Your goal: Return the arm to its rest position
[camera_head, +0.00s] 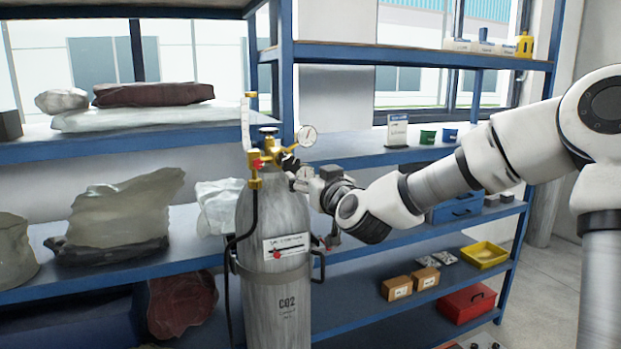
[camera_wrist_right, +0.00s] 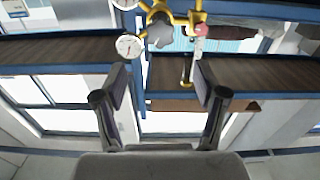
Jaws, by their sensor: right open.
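My right arm comes in from the right in the head view. Its gripper (camera_head: 291,166) is beside the brass regulator (camera_head: 265,150) on top of a grey CO2 cylinder (camera_head: 277,240), and partly hidden by the wrist. In the right wrist view the two fingers of the gripper (camera_wrist_right: 160,95) are spread apart with nothing between them. My left gripper is not in view.
Blue shelving (camera_head: 400,160) stands behind the cylinder, carrying plastic bags, small boxes, a yellow tray (camera_head: 485,255) and a red case (camera_head: 467,303). A black hose (camera_head: 235,260) hangs down the cylinder's left side. Open floor (camera_head: 540,285) shows at the right.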

